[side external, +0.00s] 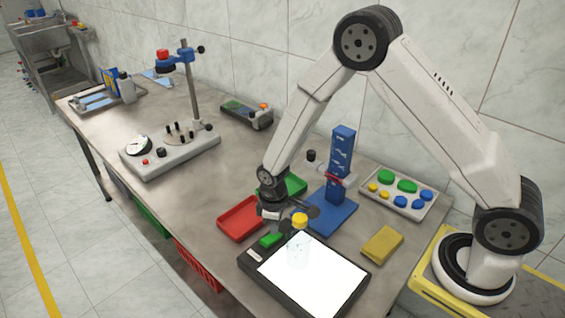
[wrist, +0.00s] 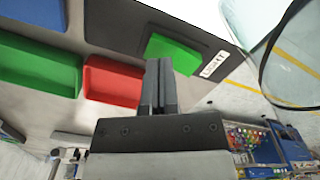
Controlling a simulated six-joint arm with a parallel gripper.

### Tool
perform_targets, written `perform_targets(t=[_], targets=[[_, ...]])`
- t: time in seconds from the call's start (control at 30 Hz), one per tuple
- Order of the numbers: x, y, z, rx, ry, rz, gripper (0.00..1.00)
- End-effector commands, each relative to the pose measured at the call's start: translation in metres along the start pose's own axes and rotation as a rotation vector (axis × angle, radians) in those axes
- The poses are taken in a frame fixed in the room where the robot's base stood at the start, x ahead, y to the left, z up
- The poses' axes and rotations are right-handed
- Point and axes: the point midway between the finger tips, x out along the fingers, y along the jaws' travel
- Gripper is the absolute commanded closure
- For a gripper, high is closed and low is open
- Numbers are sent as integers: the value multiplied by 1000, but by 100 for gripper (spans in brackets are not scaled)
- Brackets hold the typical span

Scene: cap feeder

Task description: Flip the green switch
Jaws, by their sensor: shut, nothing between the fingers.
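The green switch (side external: 271,239) sits on the corner of a black light panel (side external: 255,268) with a lit white face. In the wrist view the green switch (wrist: 175,50) is beside a white label with lettering. My gripper (side external: 277,225) is shut and empty, with its fingers close above the switch. In the wrist view the closed fingertips of my gripper (wrist: 161,64) overlap the switch's lower edge. I cannot tell whether they touch it.
A clear bottle (side external: 298,254) with a yellow cap stands on the panel, close to my gripper. A red tray (side external: 238,221), green tray (side external: 295,186) and blue cap tower (side external: 342,152) stand behind. A yellow block (side external: 383,244) lies right.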

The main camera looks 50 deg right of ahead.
Motion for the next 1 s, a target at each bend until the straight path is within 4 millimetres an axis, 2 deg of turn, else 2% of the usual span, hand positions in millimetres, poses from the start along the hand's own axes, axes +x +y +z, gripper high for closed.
perform_targets(t=[1.0], targets=[[-57,0,0,0,0,0,100]])
